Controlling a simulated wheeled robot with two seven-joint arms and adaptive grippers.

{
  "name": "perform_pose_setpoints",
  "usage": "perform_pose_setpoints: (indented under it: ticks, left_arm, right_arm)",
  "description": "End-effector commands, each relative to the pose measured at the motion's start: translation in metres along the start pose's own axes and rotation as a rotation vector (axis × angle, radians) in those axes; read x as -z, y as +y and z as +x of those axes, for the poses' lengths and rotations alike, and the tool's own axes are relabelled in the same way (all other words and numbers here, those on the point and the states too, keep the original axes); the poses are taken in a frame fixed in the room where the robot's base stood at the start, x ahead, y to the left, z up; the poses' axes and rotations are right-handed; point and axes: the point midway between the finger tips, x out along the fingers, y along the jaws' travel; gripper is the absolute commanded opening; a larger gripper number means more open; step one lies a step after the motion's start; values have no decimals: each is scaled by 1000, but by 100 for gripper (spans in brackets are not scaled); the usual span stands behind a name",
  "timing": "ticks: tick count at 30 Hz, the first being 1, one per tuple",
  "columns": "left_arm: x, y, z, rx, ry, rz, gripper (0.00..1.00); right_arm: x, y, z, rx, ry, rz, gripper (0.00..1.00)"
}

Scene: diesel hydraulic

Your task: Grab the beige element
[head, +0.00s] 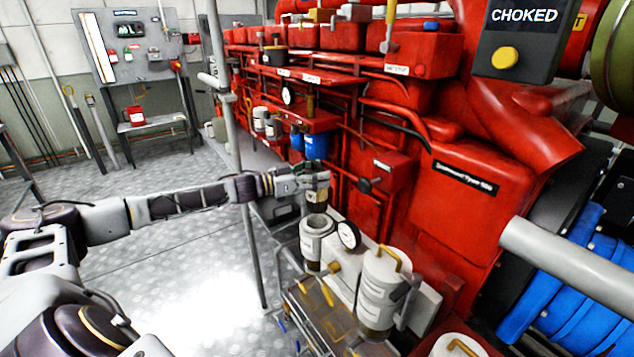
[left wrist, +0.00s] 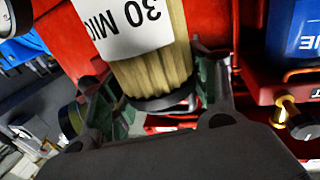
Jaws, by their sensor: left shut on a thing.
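The beige element (left wrist: 152,72) is a pleated cylinder with a dark end cap and a white label reading "30 MIC". In the left wrist view it sits between the fingers of my left gripper (left wrist: 160,110), which is shut on it. In the head view my left gripper (head: 318,185) holds the element (head: 317,199) just above an open grey cylindrical housing (head: 317,228). Whether the element's lower end is inside the housing cannot be told. My right gripper is not in view.
A red engine (head: 430,190) fills the right side. Blue filters (head: 315,146) hang behind my gripper. A gauge (head: 348,235) and a white canister (head: 380,285) stand beside the housing. A vertical grey pole (head: 245,200) rises near my forearm. The floor at left is open.

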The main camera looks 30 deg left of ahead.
Motion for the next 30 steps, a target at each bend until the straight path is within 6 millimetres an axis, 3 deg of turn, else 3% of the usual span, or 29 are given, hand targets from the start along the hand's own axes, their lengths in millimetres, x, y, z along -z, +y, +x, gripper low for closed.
perform_pose_setpoints:
  ticks: [7,30]
  left_arm:
    - [18,0,0,0,1,1,18]
    - [19,0,0,2,2,-1,18]
  right_arm:
    - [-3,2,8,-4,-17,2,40]
    - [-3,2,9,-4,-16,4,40]
